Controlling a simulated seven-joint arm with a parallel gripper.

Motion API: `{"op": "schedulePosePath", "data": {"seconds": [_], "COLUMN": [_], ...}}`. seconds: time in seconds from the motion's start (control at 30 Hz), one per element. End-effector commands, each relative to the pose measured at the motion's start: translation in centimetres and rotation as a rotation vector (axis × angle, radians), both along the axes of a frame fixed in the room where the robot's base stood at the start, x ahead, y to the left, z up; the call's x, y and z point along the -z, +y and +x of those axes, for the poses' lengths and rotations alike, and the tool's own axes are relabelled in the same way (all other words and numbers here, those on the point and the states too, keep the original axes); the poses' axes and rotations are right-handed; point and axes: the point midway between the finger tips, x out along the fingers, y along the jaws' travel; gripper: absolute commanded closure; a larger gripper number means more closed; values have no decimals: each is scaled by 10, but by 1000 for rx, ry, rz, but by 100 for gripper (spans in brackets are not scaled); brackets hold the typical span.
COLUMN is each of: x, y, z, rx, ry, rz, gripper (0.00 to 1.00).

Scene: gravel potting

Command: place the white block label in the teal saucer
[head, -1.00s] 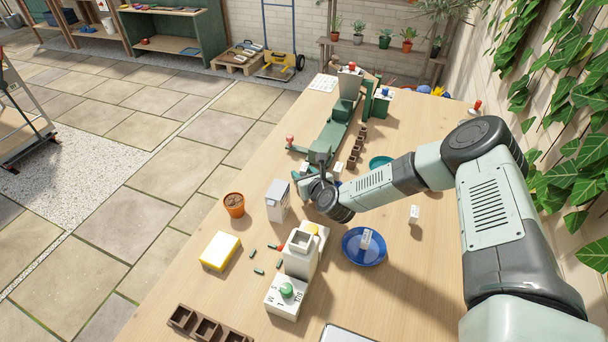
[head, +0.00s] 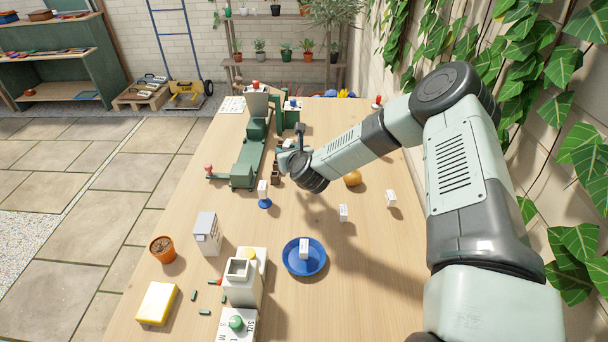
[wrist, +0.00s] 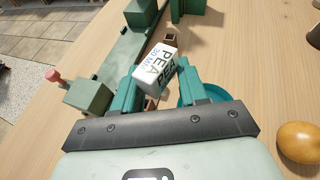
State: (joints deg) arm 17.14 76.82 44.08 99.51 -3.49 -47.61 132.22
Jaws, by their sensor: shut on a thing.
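My gripper (wrist: 160,84) is shut on a white block label (wrist: 157,65) with dark printing that reads "PEA" and "20 MM". The label is held tilted between the teal fingertips, above the table. The teal saucer (wrist: 216,92) shows in the wrist view just right of and below the held label, partly hidden behind the right finger. In the head view my gripper (head: 290,158) is beside the green machine, and the arm hides the teal saucer. I cannot make out the held label clearly there.
A green machine (head: 248,160) stands left of my gripper. Another white block lies in a blue saucer (head: 290,268). More white blocks (head: 343,213) stand on the table, one by a small blue stand (head: 265,203). An orange-brown round object (wrist: 298,142) lies to the right.

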Motion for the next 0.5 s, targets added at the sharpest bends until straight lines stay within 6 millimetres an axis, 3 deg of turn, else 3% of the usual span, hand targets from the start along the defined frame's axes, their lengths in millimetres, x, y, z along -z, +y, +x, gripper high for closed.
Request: {"op": "schedulePosePath", "data": {"seconds": [0.1,0.2,0.27,0.3,0.5], "x": [-3,-4,0,5,42], "y": [-35,-51,-56,-58,-58], "z": [16,23,25,26,26], "rx": [75,109,122,126,126], "ry": [-9,-13,-14,-14,-14], "rz": [-1,-2,-3,-3,-3], "gripper": [86,86,86,100,100]}}
